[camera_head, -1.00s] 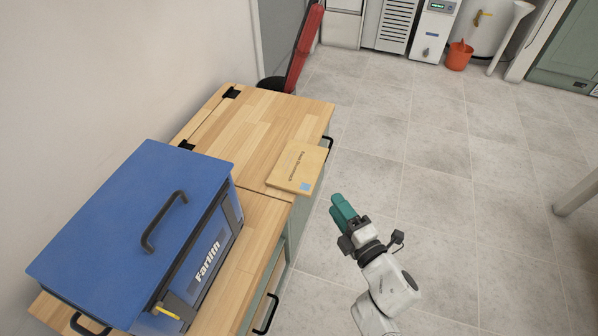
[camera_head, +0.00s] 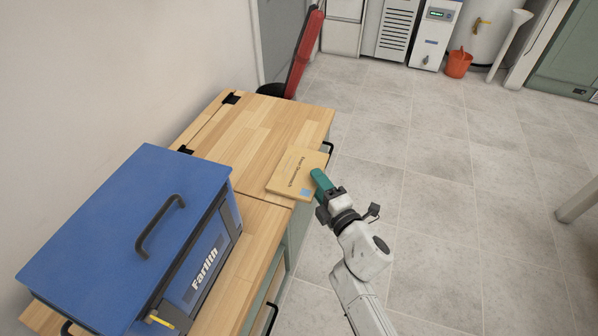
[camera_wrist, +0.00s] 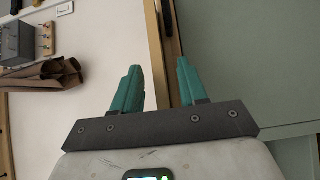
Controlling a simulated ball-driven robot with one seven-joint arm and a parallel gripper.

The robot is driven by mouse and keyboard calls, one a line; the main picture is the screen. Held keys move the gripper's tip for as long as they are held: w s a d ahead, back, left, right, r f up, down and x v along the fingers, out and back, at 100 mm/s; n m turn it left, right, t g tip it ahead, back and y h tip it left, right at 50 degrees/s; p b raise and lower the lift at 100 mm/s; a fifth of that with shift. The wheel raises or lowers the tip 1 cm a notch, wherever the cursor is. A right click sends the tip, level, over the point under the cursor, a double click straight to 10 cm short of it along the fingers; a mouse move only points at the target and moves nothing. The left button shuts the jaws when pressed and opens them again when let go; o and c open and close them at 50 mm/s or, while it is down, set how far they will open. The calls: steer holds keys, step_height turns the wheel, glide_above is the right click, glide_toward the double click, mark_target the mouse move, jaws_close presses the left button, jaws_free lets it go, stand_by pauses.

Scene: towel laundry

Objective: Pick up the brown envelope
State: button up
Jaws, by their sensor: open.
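The brown envelope (camera_head: 291,172) lies flat on the wooden bench top near its right edge in the head view, with dark lettering and a pale blue square at its lower right corner. My gripper (camera_head: 318,178) has teal fingers and is at the right end of the envelope, by the bench edge. The head view does not settle whether the fingers touch it.
The wooden bench (camera_head: 235,145) has clear top behind the envelope. A large blue box (camera_head: 120,225) with a black handle stands at its near left. Open tiled floor (camera_head: 450,200) lies to the right. An orange bucket (camera_head: 458,64) stands far back.

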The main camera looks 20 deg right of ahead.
jaws_close()
stand_by(0.5)
